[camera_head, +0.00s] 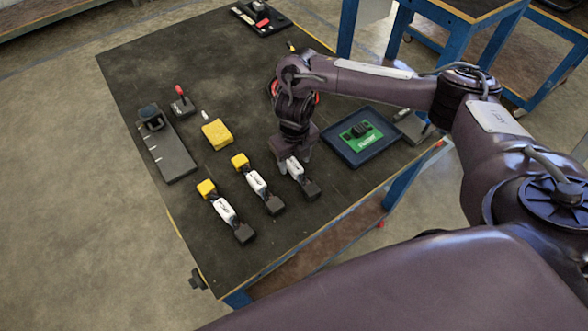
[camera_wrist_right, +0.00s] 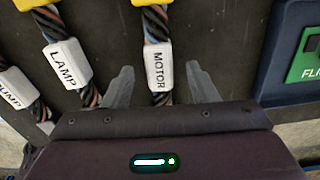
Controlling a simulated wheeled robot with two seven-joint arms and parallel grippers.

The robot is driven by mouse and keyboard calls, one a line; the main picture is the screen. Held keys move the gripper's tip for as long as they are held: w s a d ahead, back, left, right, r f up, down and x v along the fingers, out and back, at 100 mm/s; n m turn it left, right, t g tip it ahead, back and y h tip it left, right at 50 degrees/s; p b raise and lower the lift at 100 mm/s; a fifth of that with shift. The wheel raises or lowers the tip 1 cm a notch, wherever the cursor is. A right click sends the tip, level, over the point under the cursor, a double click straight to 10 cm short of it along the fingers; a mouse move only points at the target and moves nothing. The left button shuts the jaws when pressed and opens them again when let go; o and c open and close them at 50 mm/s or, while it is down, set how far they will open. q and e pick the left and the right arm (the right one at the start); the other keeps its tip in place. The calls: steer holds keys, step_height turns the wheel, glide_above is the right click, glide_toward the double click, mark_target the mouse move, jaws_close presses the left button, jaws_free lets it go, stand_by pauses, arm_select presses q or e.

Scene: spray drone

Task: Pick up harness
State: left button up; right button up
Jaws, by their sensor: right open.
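Three wire harnesses with white labels, yellow connectors at one end and dark connectors at the other, lie side by side on the black table (camera_head: 340,205). In the right wrist view the labels read MOTOR (camera_wrist_right: 159,70), LAMP (camera_wrist_right: 67,65) and PUMP (camera_wrist_right: 15,88), the last cut by the edge. In the head view the PUMP harness (camera_head: 223,210) is leftmost, the LAMP harness (camera_head: 257,183) in the middle, and the MOTOR harness (camera_head: 296,170) rightmost. My right gripper (camera_wrist_right: 161,84) is open, its fingers on either side of the MOTOR harness. In the head view the wrist hides its yellow end.
A blue tray with a green board (camera_head: 360,135) lies right of my right gripper. A yellow block (camera_head: 217,134), a red-topped switch (camera_head: 182,103) and a long dark fixture (camera_head: 172,150) lie left. A dark tray (camera_head: 262,17) sits at the far edge.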

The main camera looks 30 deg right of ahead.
steer(key=shift+f, duration=0.45)
steer(key=c, duration=1.1)
steer(key=shift+r, duration=0.1)
steer(key=shift+c, duration=0.2)
